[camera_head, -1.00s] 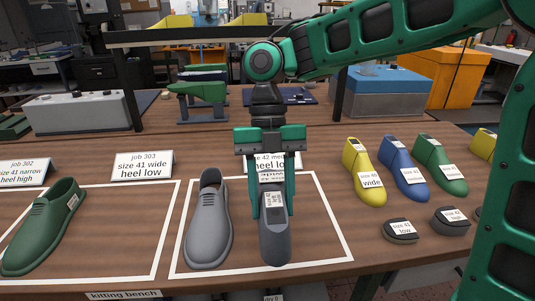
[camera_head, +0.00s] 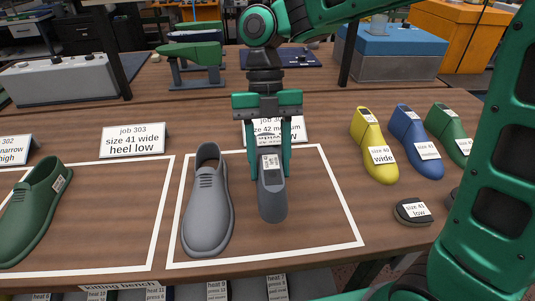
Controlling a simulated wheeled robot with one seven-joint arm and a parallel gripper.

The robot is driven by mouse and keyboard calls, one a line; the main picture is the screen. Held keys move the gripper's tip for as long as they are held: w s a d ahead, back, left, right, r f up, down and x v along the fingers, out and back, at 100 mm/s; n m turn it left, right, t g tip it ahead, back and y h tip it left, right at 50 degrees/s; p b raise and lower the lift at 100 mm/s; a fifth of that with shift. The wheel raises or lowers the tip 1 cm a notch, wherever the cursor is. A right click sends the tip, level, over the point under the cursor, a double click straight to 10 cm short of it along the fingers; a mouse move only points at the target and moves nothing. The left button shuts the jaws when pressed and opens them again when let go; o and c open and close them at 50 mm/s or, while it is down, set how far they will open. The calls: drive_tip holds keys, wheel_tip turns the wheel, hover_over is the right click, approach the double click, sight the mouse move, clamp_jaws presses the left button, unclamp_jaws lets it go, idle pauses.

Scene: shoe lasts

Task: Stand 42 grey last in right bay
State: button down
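A grey last (camera_head: 271,203) with a white label is between the fingers of my gripper (camera_head: 270,172), which is shut on it. The last points toe toward the front of the bench, inside the white-outlined right bay (camera_head: 345,213). Whether its sole touches the bench or hangs just above it I cannot tell. A grey shoe (camera_head: 207,205) stands in the same bay, to the left of the last and apart from it. The bay's sign (camera_head: 290,130) reads size 42 medium and is partly hidden behind my gripper.
The middle bay (camera_head: 153,225) holds a green shoe (camera_head: 32,210). Yellow (camera_head: 375,155), blue (camera_head: 417,150) and green (camera_head: 449,140) lasts stand at right, near a dark heel piece (camera_head: 413,211). My arm hides the right front. A job 303 sign (camera_head: 133,141) stands behind.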

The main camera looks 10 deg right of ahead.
sight(269, 151)
drive_tip(key=shift+f, duration=3.3)
drive_tip(key=shift+f, duration=0.15)
drive_tip(key=c, duration=0.9)
unclamp_jaws()
drive_tip(key=shift+w, duration=0.1)
drive_tip(key=v, duration=1)
drive_tip(key=shift+w+r, duration=0.2)
drive_tip(key=shift+r, duration=0.15)
drive_tip(key=shift+d, duration=0.1)
